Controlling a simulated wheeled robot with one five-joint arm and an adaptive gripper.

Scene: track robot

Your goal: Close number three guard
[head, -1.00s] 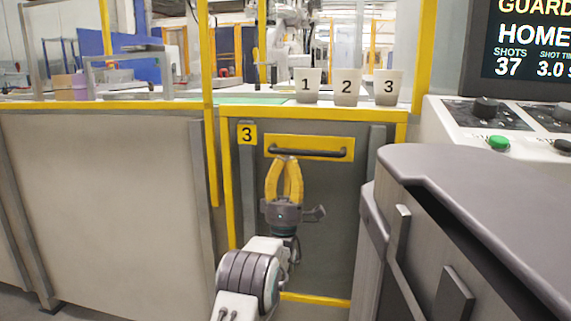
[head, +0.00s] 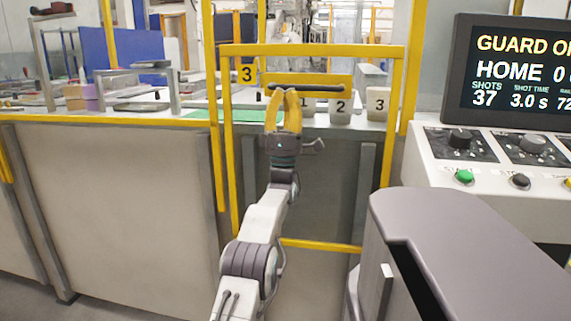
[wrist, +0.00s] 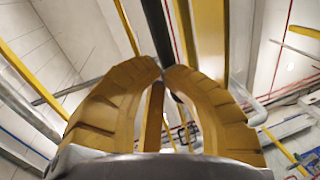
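The number three guard is a panel in a yellow frame (head: 310,50) with a plate marked 3 (head: 247,74). It stands raised above the bench edge, and the lower opening between the grey posts is open to view. Its dark bar handle (head: 325,89) is on a yellow strip near the top. My gripper (head: 287,93) comes from below, its yellow fingertips closed at the left part of the handle. In the wrist view the fingertips (wrist: 163,70) nearly meet, with the dark bar (wrist: 157,25) running between them.
Cups marked 2 (head: 340,108) and 3 (head: 377,104) stand on the bench behind the guard; cup 1 is partly hidden. A grey console top (head: 470,240) juts in at right, below a control panel (head: 495,150) and a screen (head: 515,70). A pale panel (head: 110,200) is at left.

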